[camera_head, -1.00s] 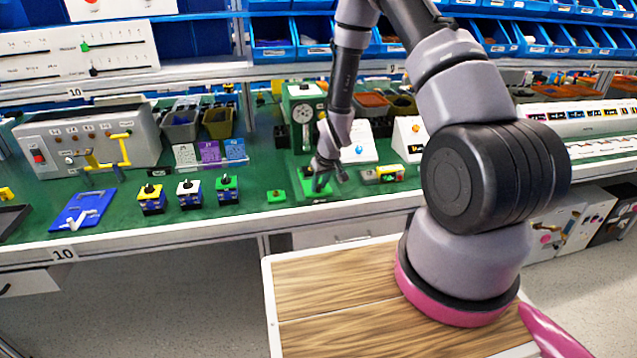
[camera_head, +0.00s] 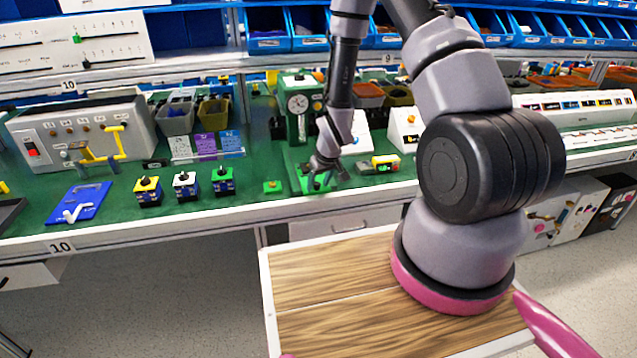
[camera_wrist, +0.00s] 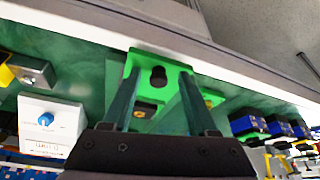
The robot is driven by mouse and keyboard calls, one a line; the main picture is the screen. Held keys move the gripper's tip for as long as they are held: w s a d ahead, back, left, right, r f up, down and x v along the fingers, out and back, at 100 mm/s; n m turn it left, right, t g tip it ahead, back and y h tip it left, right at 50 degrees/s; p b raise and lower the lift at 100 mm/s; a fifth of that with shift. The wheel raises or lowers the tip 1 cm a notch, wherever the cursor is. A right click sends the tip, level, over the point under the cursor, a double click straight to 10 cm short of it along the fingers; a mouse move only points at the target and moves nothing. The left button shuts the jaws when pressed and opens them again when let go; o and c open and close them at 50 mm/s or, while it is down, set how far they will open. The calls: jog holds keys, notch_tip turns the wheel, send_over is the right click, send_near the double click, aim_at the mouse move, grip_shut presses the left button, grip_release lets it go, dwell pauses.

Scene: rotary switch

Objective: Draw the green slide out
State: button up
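A bright green slide with a round black knob (camera_wrist: 158,76) shows in the wrist view, close to the bench's front edge. My gripper (camera_wrist: 158,82) has its two dark fingers spread, one on either side of the knob, with visible gaps. I cannot tell how deep the fingertips reach beside it. In the head view my gripper (camera_head: 325,178) points down over the green slide (camera_head: 318,183), which is partly hidden by the fingers. It lies in front of a green stand with a dial gauge (camera_head: 298,104).
Several rotary switches (camera_head: 185,184) and a blue plate (camera_head: 78,203) stand further left. A white box with a blue knob (camera_wrist: 45,122) shows in the wrist view.

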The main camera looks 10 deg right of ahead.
jog(key=v, duration=1)
jog(key=shift+s+r, duration=0.2)
jog(key=shift+r, duration=0.15)
jog(key=s+d+r+m+t, duration=0.1)
jog(key=s+d+r+m, duration=0.1)
jog(key=r, duration=0.9)
jog(key=s+d+r+m+t, duration=0.1)
jog(key=d+r+m, duration=0.1)
jog(key=r, duration=1)
jog(key=s+r+m+t, duration=0.1)
jog(key=s+r+m, duration=0.2)
jog(key=s+r, duration=1.2)
jog(key=shift+s+d+y, duration=0.2)
jog(key=shift+s+y, duration=0.2)
jog(key=shift+s, duration=0.05)
